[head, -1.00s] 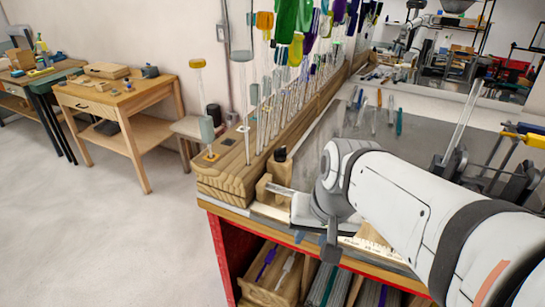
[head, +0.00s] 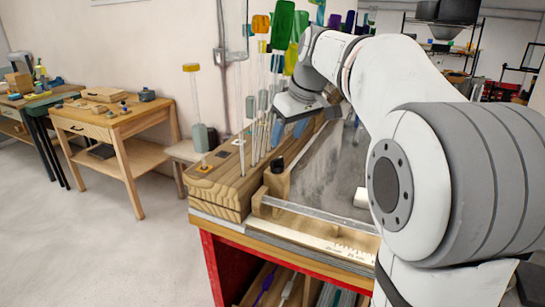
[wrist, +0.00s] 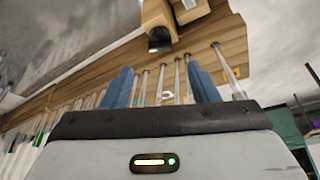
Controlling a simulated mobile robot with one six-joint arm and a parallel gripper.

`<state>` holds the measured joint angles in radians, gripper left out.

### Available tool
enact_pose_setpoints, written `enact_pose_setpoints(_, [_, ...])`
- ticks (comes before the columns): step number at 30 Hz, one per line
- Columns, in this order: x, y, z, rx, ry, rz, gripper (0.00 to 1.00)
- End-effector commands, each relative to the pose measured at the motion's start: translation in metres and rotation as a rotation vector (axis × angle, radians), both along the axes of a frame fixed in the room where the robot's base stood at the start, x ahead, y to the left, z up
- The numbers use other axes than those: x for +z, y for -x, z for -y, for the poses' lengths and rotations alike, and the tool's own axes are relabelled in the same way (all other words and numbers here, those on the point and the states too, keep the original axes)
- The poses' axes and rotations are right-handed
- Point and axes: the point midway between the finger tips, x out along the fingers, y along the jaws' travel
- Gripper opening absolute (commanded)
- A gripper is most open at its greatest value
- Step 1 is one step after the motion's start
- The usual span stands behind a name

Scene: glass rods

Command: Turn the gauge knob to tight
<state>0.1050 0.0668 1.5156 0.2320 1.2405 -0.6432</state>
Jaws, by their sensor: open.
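The gauge is a wooden block on a long metal bar (head: 318,216), near the front edge of the bench. Its small black knob (head: 277,165) stands on top of the block (head: 276,183). In the wrist view the knob (wrist: 160,40) appears at the top, beyond the fingertips. My gripper (head: 289,131) is above and behind the knob, pointing down, with blue fingers. In the wrist view its fingers (wrist: 162,82) are apart with nothing held between them, and they do not touch the knob. Any mark showing the knob's setting is too small to read.
A wooden rack (head: 216,187) with several upright glass rods (head: 255,125) stands left of the gauge, close to my gripper. Coloured pieces (head: 283,25) top the rods. A side table (head: 105,112) stands at the left. The grey bench top right of the gauge is partly hidden by my arm.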

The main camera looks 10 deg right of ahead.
Motion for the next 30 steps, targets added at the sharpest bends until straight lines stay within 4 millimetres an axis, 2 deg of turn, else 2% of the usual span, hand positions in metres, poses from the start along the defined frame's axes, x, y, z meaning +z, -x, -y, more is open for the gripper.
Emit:
enact_pose_setpoints(15, [-0.063, -0.023, -0.013, 0.002, 0.0, -0.001, 0.54])
enact_pose_setpoints(26, [-0.07, -0.026, -0.014, 0.001, 0.001, 0.002, 0.54])
enact_pose_setpoints(30, [-0.07, -0.026, -0.014, 0.001, 0.001, 0.002, 0.45])
